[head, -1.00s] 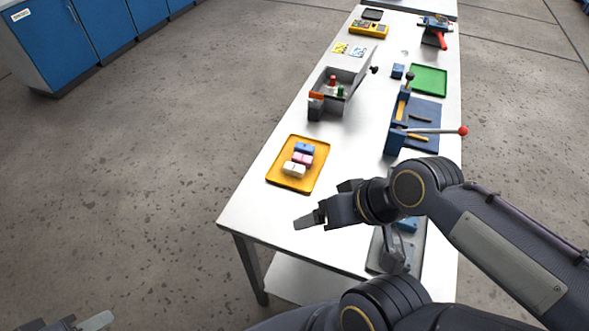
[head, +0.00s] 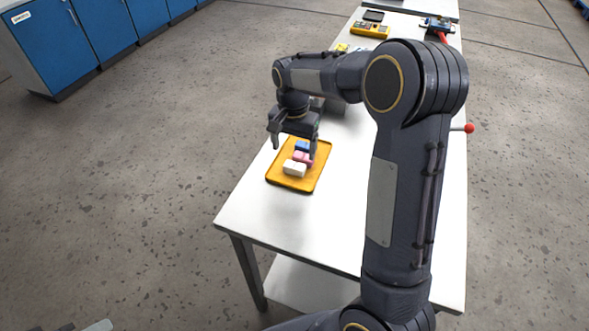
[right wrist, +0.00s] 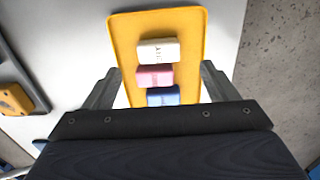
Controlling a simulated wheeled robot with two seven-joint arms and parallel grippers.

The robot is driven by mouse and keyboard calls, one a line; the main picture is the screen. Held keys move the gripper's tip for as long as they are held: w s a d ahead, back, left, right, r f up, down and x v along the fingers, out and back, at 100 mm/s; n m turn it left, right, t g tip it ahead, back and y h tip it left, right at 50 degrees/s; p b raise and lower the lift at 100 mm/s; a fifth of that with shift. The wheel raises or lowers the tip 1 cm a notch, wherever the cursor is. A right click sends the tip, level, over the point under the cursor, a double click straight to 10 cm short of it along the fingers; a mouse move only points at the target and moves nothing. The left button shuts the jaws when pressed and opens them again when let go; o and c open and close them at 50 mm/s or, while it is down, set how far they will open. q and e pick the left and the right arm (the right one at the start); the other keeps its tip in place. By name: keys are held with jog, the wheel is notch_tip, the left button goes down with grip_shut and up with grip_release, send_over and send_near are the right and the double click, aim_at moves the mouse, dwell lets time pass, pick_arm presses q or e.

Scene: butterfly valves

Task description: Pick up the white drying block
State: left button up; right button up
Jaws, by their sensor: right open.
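The white drying block (head: 294,169) lies on a yellow tray (head: 278,181), in a row with a pink block (head: 303,157) and a blue block (head: 302,146). In the right wrist view the white block (right wrist: 158,51) is the farthest of the three and bears dark markings. The pink block (right wrist: 155,76) is in the middle, and the blue block (right wrist: 163,96) is partly hidden by my gripper. My right gripper (head: 293,149) is open and empty above the tray, pointing down, its fingers spread wider than the blocks. Only a tip of my left gripper (head: 98,326) shows at the bottom left edge.
The white table (head: 260,212) is clear in front of the tray. A grey fixture (head: 340,108) stands behind the tray, partly hidden by my arm. A red-knobbed lever (head: 469,128) shows at the right edge. A yellow instrument (head: 370,30) lies at the back.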

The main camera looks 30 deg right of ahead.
aim_at(295, 165)
notch_tip(295, 165, down, 7)
jog(key=shift+d+f+p, duration=0.1)
jog(key=shift+p, duration=0.35)
jog(key=c, duration=1.1)
